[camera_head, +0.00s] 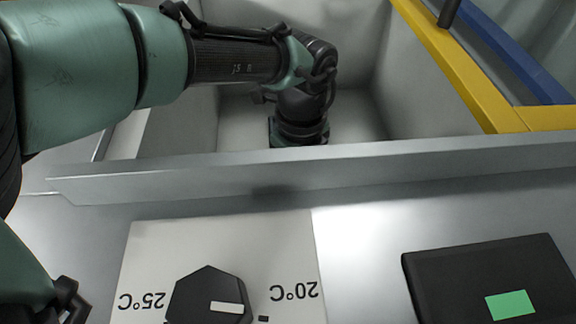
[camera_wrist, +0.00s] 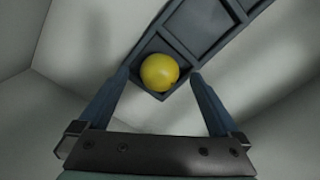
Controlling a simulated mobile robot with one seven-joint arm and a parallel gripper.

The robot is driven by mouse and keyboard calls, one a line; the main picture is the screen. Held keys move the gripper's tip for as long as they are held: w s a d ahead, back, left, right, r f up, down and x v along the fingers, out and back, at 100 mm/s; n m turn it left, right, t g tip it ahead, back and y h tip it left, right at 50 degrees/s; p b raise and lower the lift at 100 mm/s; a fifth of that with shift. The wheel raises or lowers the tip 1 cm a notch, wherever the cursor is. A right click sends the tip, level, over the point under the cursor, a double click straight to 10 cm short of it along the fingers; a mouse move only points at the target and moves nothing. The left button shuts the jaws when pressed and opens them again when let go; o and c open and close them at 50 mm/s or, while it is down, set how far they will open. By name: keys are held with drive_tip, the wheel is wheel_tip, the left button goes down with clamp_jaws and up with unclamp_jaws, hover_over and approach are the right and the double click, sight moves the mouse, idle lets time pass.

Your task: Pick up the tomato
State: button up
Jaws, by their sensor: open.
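A round yellow tomato (camera_wrist: 159,72) sits in the end compartment of a dark grey divided tray (camera_wrist: 201,22), seen in the wrist view. My gripper (camera_wrist: 160,77) is open, with one finger to each side of the tomato in the picture. A gap shows between the tomato and both fingers, and I cannot tell how far above it the fingertips are. In the head view my arm reaches down into a pale grey bin (camera_head: 365,95). The gripper's fingers, the tomato and the tray are hidden there.
The bin's pale walls surround my gripper. A metal ledge (camera_head: 400,165) runs along its near side. A yellow rail (camera_head: 450,60) and a blue rail (camera_head: 515,50) lie at right. In front are a black dial (camera_head: 208,295) on a white temperature panel and a black device (camera_head: 490,280).

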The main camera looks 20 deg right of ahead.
drive_tip(key=shift+f, duration=0.2)
drive_tip(key=c, duration=1)
